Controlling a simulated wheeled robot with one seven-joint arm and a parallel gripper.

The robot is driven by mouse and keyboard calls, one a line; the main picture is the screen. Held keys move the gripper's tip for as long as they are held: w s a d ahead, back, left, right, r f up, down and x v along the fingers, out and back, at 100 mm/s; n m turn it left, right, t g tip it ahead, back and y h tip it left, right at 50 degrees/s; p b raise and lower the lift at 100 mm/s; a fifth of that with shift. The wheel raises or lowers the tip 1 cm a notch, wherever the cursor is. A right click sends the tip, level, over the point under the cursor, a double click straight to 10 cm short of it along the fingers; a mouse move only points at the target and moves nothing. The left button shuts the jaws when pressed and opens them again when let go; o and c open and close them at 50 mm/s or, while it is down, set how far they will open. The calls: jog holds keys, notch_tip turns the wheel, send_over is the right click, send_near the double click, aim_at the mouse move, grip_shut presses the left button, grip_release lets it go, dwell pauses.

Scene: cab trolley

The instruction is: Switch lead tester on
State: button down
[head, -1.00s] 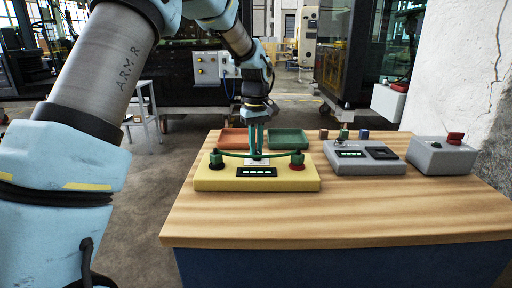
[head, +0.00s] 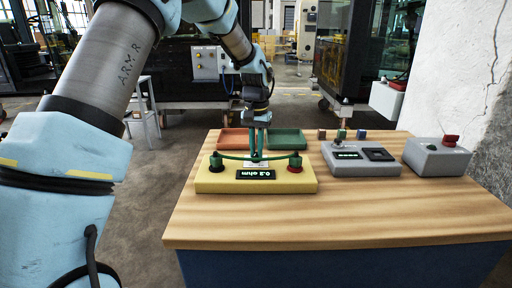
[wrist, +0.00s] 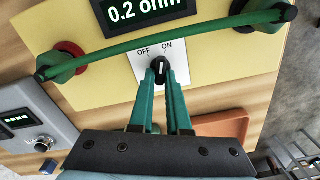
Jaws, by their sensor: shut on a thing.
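The lead tester (head: 280,183) is a yellow box at the left of the table. A green lead (head: 235,157) bridges its two posts, with a black base at left and a red one at right. Its display (head: 256,174) is lit and reads 0.2 ohm, also in the wrist view (wrist: 140,10). In the wrist view, a black knob (wrist: 161,66) sits on a white plate marked OFF and ON. My gripper (wrist: 160,78) is shut on this knob. In the head view my gripper (head: 257,156) comes down behind the lead and hides the knob.
An orange tray (head: 235,138) and a green tray (head: 286,138) lie behind the tester. The front of the wooden table (head: 340,220) is clear.

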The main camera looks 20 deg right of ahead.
jog(key=shift+m, duration=1.1)
jog(key=shift+p, duration=0.3)
jog(key=shift+d, duration=0.1)
jog(key=c, duration=0.9)
grip_release()
jog(key=shift+r, duration=0.1)
notch_tip(320, 180, up, 11)
jog(key=shift+f+b, duration=0.15)
jog(key=shift+b, duration=0.8)
